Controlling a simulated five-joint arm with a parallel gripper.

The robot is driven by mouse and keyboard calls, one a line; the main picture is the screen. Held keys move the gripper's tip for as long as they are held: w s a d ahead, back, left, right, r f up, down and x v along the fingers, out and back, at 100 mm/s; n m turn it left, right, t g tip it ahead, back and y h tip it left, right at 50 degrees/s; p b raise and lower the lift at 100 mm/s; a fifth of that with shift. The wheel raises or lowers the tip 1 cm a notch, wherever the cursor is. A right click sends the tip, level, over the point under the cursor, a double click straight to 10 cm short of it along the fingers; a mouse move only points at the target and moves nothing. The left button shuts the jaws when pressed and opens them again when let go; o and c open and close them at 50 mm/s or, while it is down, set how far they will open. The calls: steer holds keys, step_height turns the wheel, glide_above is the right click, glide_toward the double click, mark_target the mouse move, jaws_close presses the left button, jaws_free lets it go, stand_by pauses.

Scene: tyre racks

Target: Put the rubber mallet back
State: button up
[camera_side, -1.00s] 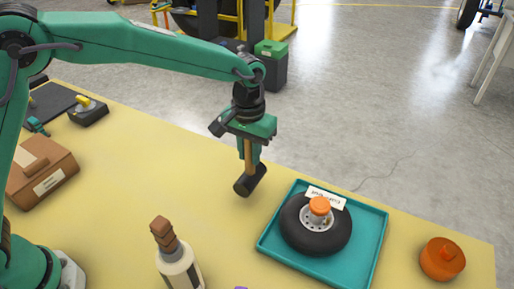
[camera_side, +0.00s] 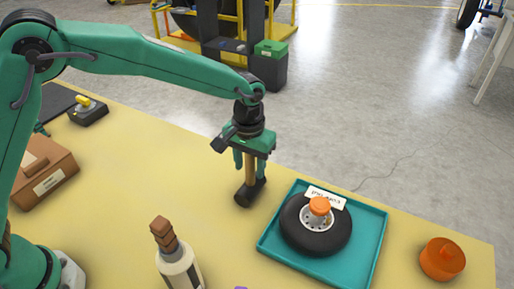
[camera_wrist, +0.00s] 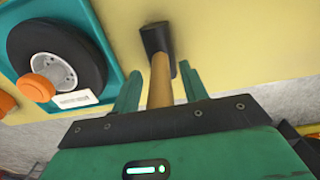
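The rubber mallet (camera_side: 250,193) has a black head and a wooden handle. It stands nearly upright, head down, on the yellow table to the left of the teal tray, with the handle pointing up between my fingers. My gripper (camera_side: 250,164) is above the head, around the handle. In the wrist view the two green fingers of my gripper (camera_wrist: 160,88) are spread, with a gap on each side of the handle of the mallet (camera_wrist: 158,40). The handle's upper end is hidden by my gripper.
A teal tray (camera_side: 371,243) holds a black tyre (camera_side: 325,241) with an orange cap and a label. A bottle (camera_side: 181,268) stands in front; a brown box (camera_side: 50,180) is at left. The table's middle is clear.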

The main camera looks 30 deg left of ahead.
steer(key=shift+r, duration=0.15)
step_height(320, 180, up, 12)
stand_by(0.9)
stand_by(0.4)
steer(key=shift+s+a+r, duration=0.15)
steer(key=shift+a+r, duration=0.15)
steer(key=shift+a, duration=0.05)
steer(key=s+a+r+t, duration=0.2)
steer(key=s+a+r, duration=0.1)
steer(key=s+a, duration=0.55)
steer(key=s+a+r+t, duration=0.2)
steer(key=s+a+r, duration=0.2)
steer(key=s+a, duration=0.45)
steer(key=s+a+f+t, duration=0.1)
steer(key=s+a+f, duration=0.2)
steer(key=s+a, duration=0.3)
steer(key=shift+f+t, duration=0.3)
steer(key=shift+f, duration=0.1)
